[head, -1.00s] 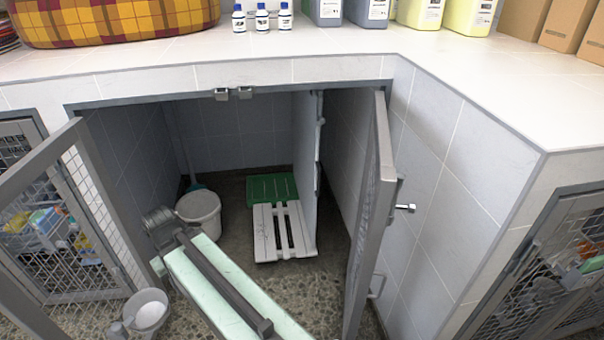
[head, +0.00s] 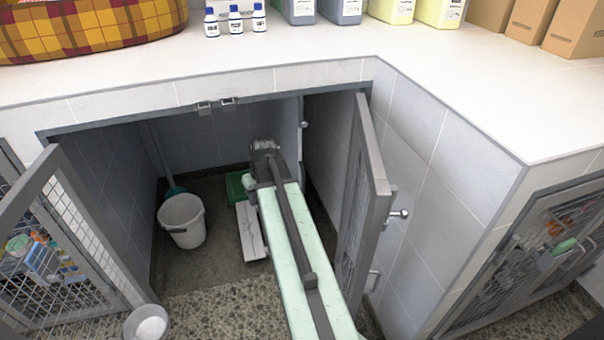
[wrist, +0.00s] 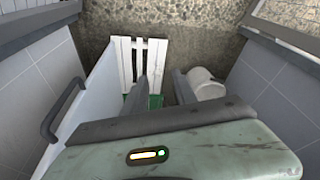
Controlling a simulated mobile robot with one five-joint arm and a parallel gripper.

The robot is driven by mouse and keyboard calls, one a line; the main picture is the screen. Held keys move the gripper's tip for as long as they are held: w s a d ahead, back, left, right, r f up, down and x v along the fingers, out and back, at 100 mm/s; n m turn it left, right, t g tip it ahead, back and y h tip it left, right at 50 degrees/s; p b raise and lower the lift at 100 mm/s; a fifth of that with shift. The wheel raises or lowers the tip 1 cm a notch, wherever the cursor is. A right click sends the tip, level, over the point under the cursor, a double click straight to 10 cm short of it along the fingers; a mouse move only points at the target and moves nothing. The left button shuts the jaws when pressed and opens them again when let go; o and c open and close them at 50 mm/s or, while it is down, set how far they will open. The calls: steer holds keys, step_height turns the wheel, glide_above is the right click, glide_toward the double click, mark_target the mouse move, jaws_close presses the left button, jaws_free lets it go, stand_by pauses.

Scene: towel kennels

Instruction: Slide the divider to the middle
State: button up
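The divider is a pale upright panel (head: 289,125) inside the open kennel, right of the kennel's middle. In the wrist view it is the white panel (wrist: 92,88) on the left, with a dark bar handle (wrist: 60,112) along its upper edge. My gripper (head: 265,147) reaches into the kennel just left of the divider. In the wrist view its two dark fingers (wrist: 162,90) stand apart with nothing between them. A gap shows between the fingers and the panel. My arm hides the divider's lower part in the head view.
A white bucket (head: 183,220) stands left of my arm. Mesh doors stand open at left (head: 75,225) and right (head: 362,200). A bowl (head: 147,325) is at the front.

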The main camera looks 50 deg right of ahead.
steer(key=m+t+h+p, duration=0.1)
steer(key=p, duration=0.2)
glide_toward(303, 182)
steer(key=f+b, duration=0.3)
steer(key=shift+w+d+t, duration=0.3)
steer(key=shift+w+d, duration=0.05)
steer(key=shift+w, duration=0.05)
steer(key=b+x, duration=0.7)
steer(key=x, duration=0.1)
steer(key=shift+b, duration=0.3)
steer(key=shift+r, duration=0.2)
jaws_close()
